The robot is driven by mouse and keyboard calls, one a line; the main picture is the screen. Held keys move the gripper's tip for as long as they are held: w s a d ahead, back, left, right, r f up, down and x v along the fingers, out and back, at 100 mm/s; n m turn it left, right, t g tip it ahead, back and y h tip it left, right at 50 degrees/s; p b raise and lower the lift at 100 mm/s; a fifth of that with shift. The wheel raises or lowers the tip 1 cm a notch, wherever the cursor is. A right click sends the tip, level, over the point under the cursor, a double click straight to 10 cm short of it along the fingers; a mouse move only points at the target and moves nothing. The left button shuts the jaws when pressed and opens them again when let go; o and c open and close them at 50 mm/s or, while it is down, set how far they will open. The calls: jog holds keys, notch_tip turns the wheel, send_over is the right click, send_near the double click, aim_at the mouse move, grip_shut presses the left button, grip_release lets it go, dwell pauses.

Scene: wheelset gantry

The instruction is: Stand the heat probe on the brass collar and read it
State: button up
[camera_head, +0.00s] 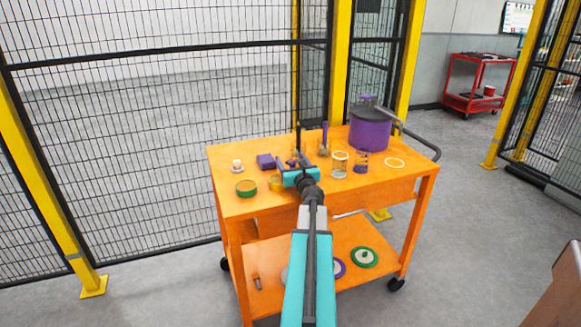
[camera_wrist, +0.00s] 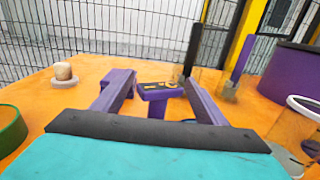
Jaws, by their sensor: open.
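My gripper (camera_head: 297,165) is over the orange cart top, open, with its two purple fingers (camera_wrist: 157,98) apart in the wrist view. A small purple device with a dark and gold face (camera_wrist: 158,90), likely the heat probe, stands just ahead between the fingers, not gripped. In the head view it is hard to separate from the gripper. A yellow, brass-looking ring (camera_head: 276,183), perhaps the brass collar, sits left of my gripper; a thin yellow ring (camera_head: 395,162) lies at the right. I cannot tell for certain which is the collar.
A purple block (camera_head: 266,161), a green ring (camera_head: 246,188) and a small white cylinder (camera_head: 237,166) stand left. Glass jars (camera_head: 340,165) and a large purple pot (camera_head: 370,130) stand right. Mesh fencing (camera_head: 160,120) rises behind the cart (camera_head: 228,205). Lids lie on the lower shelf.

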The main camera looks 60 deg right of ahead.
jog(key=shift+w+d, duration=0.35)
jog(key=shift+w, duration=0.3)
jog(key=c, duration=1.2)
jog(key=shift+r, duration=0.1)
